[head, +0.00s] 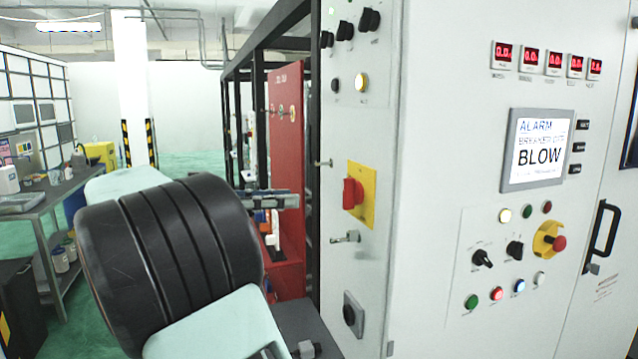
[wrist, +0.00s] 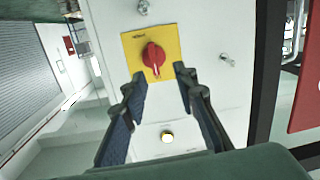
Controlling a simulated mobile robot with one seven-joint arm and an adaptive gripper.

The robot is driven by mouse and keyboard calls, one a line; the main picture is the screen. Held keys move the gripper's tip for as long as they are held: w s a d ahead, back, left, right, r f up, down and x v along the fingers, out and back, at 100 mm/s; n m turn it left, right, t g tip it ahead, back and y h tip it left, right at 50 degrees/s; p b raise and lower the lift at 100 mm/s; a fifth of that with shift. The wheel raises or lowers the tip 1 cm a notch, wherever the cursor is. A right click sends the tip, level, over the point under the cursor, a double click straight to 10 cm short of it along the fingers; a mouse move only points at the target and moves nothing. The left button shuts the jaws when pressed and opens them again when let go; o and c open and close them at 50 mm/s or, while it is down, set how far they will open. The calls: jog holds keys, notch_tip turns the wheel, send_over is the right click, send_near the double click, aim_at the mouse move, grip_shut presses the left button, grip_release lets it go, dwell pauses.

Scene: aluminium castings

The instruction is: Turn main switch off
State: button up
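The main switch is a red rotary knob (head: 350,193) on a yellow plate (head: 369,183), on the narrow side face of the grey cabinet. Its handle looks roughly upright. In the wrist view the red knob (wrist: 153,56) on its yellow plate (wrist: 129,45) lies just beyond the fingertips, near the top. My gripper (wrist: 158,80) is open and empty, its two dark fingers spread wider than the knob. In the head view my gripper (head: 283,200) shows partly, left of the switch and apart from it. The wrist picture appears turned over relative to the head view.
A lit lamp (head: 362,83) and black selector knobs (head: 370,20) sit above the switch. The screen (head: 538,148) reads "ALARM" and "BLOW". A red panel (head: 286,150) and black frame stand behind.

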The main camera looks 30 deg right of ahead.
aim_at(344, 186)
jog(key=shift+m+g+h, duration=0.3)
jog(key=shift+m+g, duration=0.4)
jog(key=shift+m, duration=0.2)
jog(key=x, duration=0.3)
jog(key=r+p+x, duration=0.1)
jog(key=x, duration=0.7)
jog(key=shift+s+r+p, duration=0.2)
jog(key=shift+s+p, duration=0.05)
jog(key=shift+p, duration=0.05)
jog(key=shift+c, duration=0.4)
grip_shut()
